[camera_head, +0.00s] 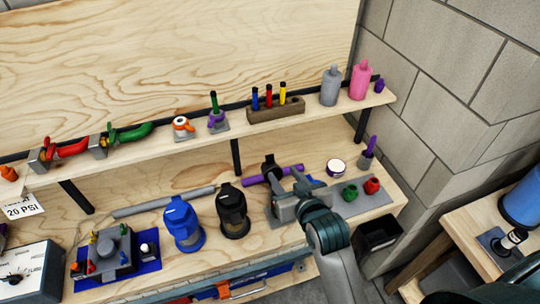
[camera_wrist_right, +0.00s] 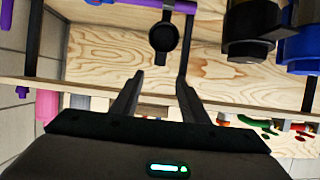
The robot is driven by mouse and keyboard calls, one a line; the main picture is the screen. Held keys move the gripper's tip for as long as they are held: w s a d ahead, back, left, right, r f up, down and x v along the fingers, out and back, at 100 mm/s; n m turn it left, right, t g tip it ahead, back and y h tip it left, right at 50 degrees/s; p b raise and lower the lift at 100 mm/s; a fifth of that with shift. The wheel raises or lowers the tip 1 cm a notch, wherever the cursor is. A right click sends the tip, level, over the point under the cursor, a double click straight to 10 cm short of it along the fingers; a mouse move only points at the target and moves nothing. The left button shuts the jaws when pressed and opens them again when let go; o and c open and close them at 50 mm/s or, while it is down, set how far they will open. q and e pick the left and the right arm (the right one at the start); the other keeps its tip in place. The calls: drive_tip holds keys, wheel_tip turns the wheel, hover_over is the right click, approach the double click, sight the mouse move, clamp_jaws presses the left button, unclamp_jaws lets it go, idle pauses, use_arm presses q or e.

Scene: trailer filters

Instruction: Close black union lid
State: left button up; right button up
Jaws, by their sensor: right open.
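A black union lid (camera_wrist_right: 164,38), round with a narrow black stem, shows in the right wrist view against a purple pipe (camera_wrist_right: 150,4). In the head view the black lid (camera_head: 269,162) stands up at the purple pipe (camera_head: 258,180) on the lower bench. My right gripper (camera_head: 290,178) is just right of it in the head view, partly covering the pipe. In the wrist view my right gripper (camera_wrist_right: 160,78) is open and empty, its two fingers pointing toward the lid with a gap between. The lid's hinge is too small to make out. My left gripper is not in view.
A black-based filter (camera_head: 232,210) and a blue filter (camera_head: 183,222) stand left of my right gripper. Green and red fittings (camera_head: 372,185) and a white round jar (camera_head: 336,167) are to its right. A shelf (camera_head: 200,137) with tools runs above the bench.

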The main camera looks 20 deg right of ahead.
sight(270, 157)
drive_tip(key=p+x, duration=0.3)
drive_tip(key=x, duration=1)
drive_tip(key=shift+w+f+p, duration=0.15)
drive_tip(key=shift+p, duration=0.15)
clamp_jaws()
